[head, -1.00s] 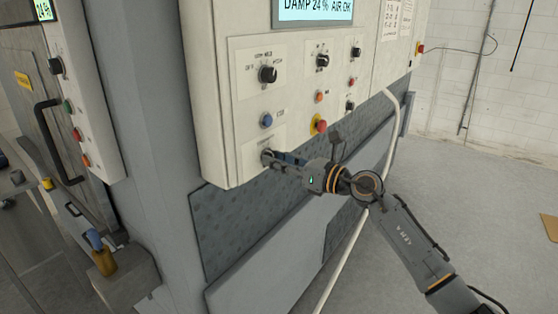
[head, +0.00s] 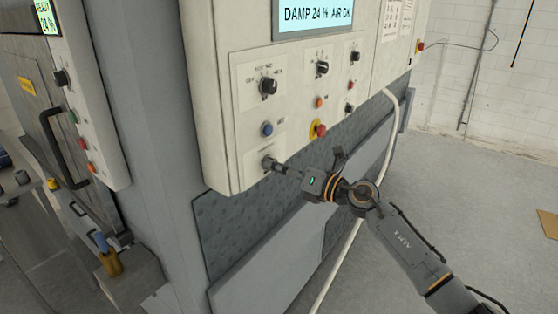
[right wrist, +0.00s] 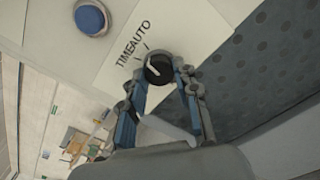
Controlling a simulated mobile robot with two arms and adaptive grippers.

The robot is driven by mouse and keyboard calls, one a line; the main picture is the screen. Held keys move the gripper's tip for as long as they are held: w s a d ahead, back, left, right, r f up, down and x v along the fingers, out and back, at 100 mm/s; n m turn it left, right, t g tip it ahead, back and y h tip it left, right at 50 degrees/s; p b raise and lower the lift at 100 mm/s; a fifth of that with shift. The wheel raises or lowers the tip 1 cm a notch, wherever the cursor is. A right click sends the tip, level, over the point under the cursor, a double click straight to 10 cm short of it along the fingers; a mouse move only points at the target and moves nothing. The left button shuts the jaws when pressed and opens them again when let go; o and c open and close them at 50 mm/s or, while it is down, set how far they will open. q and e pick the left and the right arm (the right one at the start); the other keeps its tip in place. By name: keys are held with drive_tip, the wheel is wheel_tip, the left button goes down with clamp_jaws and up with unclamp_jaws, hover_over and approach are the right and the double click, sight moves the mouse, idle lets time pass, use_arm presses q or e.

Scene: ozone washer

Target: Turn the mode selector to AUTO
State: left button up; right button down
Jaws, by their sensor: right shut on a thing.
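The mode selector is a small dark round knob (right wrist: 159,68) on a white plate (right wrist: 165,28) printed TIME and AUTO. A white pointer mark shows on its face, tilted toward the printed side; I cannot tell exactly which word it meets. In the right wrist view my right gripper (right wrist: 160,80) has one finger on each side of the knob, closed on it. In the head view the right gripper (head: 272,164) reaches the lowest plate of the cream panel from the right, and its tips mostly hide the knob. My left gripper is not in view.
Above the knob are a blue button (head: 267,129), a black selector (head: 268,86) and a red button on yellow (head: 318,129). A display (head: 315,15) reads DAMP 24 % AIR OK. A white hose (head: 392,125) hangs behind my right arm. Open floor lies right.

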drive_tip(key=shift+m+p, duration=0.8)
drive_tip(key=shift+m, duration=0.4)
drive_tip(key=c, duration=1)
unclamp_jaws()
drive_tip(key=shift+d, duration=0.1)
drive_tip(key=v, duration=1.1)
drive_tip(key=shift+s+d, duration=0.3)
drive_tip(key=shift+f, duration=0.1)
